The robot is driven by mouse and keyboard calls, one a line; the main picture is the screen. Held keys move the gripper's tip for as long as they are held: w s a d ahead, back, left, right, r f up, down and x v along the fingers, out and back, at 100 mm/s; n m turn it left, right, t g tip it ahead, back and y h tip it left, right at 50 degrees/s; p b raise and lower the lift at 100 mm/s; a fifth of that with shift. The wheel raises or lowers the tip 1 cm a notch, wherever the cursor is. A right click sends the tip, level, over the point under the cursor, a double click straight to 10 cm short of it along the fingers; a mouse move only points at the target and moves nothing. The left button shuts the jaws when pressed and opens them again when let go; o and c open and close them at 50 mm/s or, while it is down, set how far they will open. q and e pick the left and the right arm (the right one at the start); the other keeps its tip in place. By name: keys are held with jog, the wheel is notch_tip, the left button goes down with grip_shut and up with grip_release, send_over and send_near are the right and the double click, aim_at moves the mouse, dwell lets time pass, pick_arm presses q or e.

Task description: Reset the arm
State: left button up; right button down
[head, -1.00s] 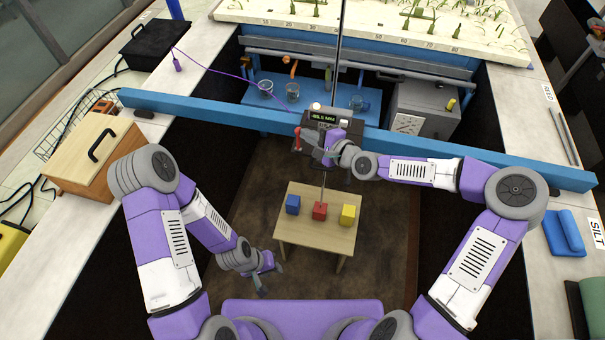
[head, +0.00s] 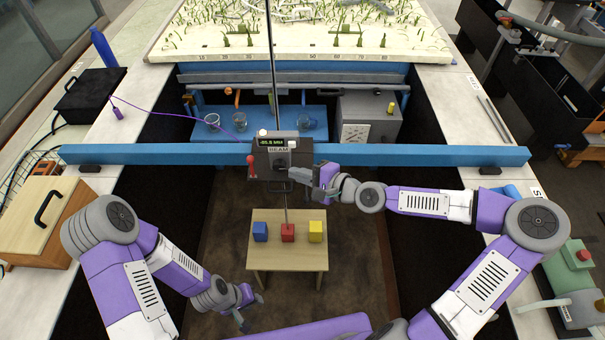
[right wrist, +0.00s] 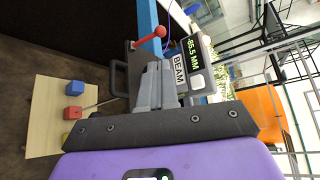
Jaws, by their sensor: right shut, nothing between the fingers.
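My right gripper (head: 300,174) is shut and empty. It is in front of and just right of the dark instrument box (head: 264,166) on the blue beam. In the right wrist view the shut fingers (right wrist: 155,85) point at the box. Whether they touch it I cannot tell. The box has a display (right wrist: 193,48) reading -85.5 MM, a "BEAM" label and a red-knobbed lever (head: 252,162). My left gripper (head: 252,311) hangs low, left of the small table's front, with its fingers apart and nothing between them.
The blue beam (head: 430,155) spans the flume from wall to wall. The small wooden table (head: 288,262) carries a blue cube (head: 260,231), a red cube (head: 288,233) and a yellow cube (head: 315,231). A thin rod runs down from the box to the red cube. A wooden box (head: 35,225) stands at left.

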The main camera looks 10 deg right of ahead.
jog(key=shift+s+d+r, duration=0.1)
jog(key=shift+s+d, duration=0.15)
jog(key=shift+d, duration=0.05)
jog(key=s+a+f+n+g+h+b, duration=0.1)
jog(key=s+a+f+n+g+b, duration=0.25)
jog(key=f, duration=0.85)
jog(key=s+a+f+n+g+b, duration=0.15)
jog(key=s+a+f, duration=0.35)
jog(key=f, duration=0.6)
jog(key=s+d+f+n+g+h+b, duration=0.2)
jog(key=s+d+f+n, duration=0.1)
jog(key=s+f, duration=0.3)
jog(key=s+d+f+n+g+h+b, duration=0.2)
jog(key=s+d+f, duration=0.3)
jog(key=f, duration=0.6)
jog(key=shift+s+d+n+h+b, duration=0.25)
jog(key=shift+s+n+h+b, duration=0.15)
jog(key=shift+s+h, duration=0.45)
